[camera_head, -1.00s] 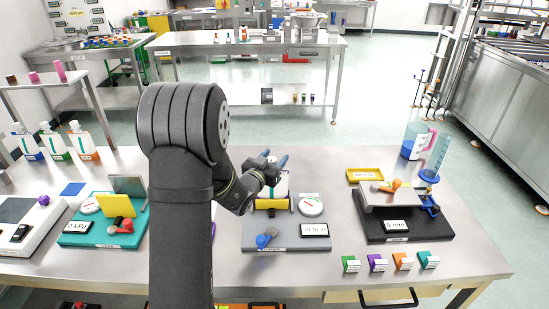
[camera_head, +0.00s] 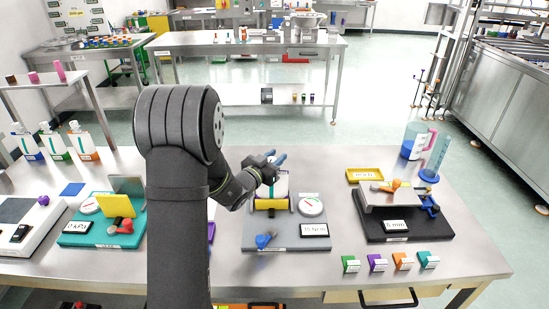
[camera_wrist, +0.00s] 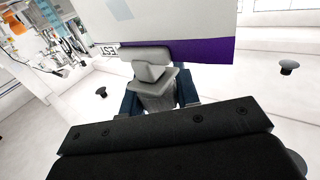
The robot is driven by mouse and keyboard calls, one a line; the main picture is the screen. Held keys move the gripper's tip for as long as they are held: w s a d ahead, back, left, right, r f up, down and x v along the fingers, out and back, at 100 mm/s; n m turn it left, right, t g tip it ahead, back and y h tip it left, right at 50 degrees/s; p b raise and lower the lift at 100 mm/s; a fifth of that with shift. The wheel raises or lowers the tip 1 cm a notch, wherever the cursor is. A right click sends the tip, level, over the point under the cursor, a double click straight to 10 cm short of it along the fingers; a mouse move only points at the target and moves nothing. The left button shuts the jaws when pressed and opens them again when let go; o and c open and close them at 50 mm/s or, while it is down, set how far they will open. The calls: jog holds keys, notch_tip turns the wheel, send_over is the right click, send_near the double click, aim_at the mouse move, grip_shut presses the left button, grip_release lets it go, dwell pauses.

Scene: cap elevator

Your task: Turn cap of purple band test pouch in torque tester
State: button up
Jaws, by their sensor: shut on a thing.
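The torque tester (camera_head: 262,228) is a grey base with a yellow-barred clamp (camera_head: 272,204), a round dial (camera_head: 311,206), a small readout (camera_head: 314,230) and a blue lever (camera_head: 265,241). A white pouch (camera_head: 281,185) stands upright in the clamp, partly behind my gripper. In the wrist view the white pouch (camera_wrist: 170,18) shows its purple band (camera_wrist: 208,51) close beyond the fingers. My gripper (camera_head: 277,160), with blue fingertips, is at the pouch's top. It is shut on the cap, which the fingers hide; the fingers also show in the wrist view (camera_wrist: 155,75).
A teal device (camera_head: 100,232) with a yellow plate stands left, and a black-based device (camera_head: 400,225) with an orange lever stands right. Small coloured labelled blocks (camera_head: 377,263) line the front right.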

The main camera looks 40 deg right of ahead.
jog(key=shift+s+m+g, duration=0.15)
jog(key=shift+m+g, duration=0.65)
jog(key=shift+g, duration=0.45)
jog(key=shift+s+m+g, duration=0.1)
jog(key=shift+m+g, duration=0.7)
jog(key=shift+g, duration=0.45)
jog(key=o, duration=1)
jog(key=shift+a, duration=0.1)
jog(key=a, duration=0.5)
jog(key=w+a, duration=0.1)
jog(key=a, duration=1.1)
jog(key=shift+w+a, duration=0.1)
jog(key=shift+w, duration=0.3)
